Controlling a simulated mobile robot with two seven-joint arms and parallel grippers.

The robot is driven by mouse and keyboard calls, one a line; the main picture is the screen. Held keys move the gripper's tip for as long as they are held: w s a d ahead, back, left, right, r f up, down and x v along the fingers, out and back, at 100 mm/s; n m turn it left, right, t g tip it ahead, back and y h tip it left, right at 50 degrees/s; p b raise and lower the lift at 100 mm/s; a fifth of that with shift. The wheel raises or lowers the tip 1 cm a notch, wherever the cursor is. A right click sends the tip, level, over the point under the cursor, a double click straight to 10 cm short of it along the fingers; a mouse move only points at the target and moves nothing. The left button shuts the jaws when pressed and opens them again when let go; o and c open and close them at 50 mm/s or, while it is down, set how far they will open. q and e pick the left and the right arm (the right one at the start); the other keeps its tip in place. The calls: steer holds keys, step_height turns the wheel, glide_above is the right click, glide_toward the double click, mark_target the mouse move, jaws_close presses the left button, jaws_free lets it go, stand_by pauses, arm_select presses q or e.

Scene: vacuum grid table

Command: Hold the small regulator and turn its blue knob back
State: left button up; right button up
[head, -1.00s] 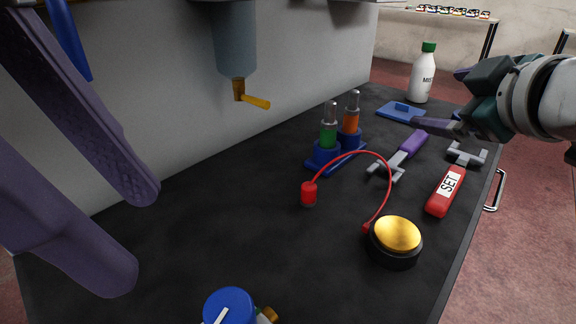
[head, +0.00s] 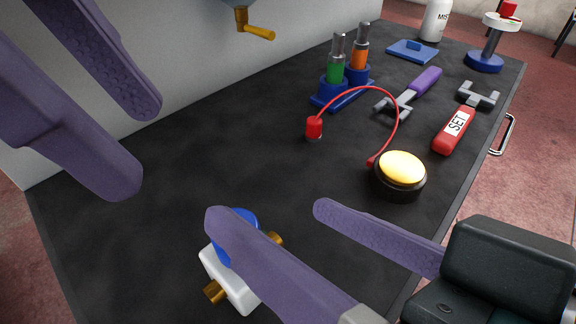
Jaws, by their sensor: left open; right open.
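The small regulator (head: 222,283) has a white body with brass fittings at its sides. It sits on the dark table at the lower middle of the head view. Its blue knob (head: 222,254) is on top, partly hidden behind a finger of my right gripper. My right gripper (head: 268,213) is open, with one purple finger over the regulator in the picture and the other to its right. I cannot tell whether that finger touches it. My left gripper (head: 141,150) is open and empty at the upper left, apart from the regulator.
A yellow-topped button (head: 402,168) with a red cable stands right of the middle. Behind it are a tube rack (head: 325,101), a purple-handled wrench (head: 425,82) and a red SET tool (head: 448,137). A valve (head: 243,17) hangs at the top. The table's middle left is clear.

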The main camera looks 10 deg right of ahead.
steer(key=shift+s+a+f+n, duration=0.2)
steer(key=shift+s+n, duration=0.25)
steer(key=shift+s, duration=0.05)
steer(key=shift+s+a+f+n, duration=0.2)
steer(key=shift+s+n, duration=0.25)
steer(key=n, duration=0.1)
steer(key=s+f+n, duration=0.1)
steer(key=n, duration=0.2)
steer(key=shift+s+d+f+n+g, duration=0.1)
steer(key=shift+s+f+n+g, duration=0.1)
steer(key=shift+s+n+g, duration=0.1)
steer(key=shift+f, duration=0.1)
steer(key=shift+n, duration=0.3)
steer(key=x, duration=1)
steer(key=shift+s, duration=0.1)
jaws_close()
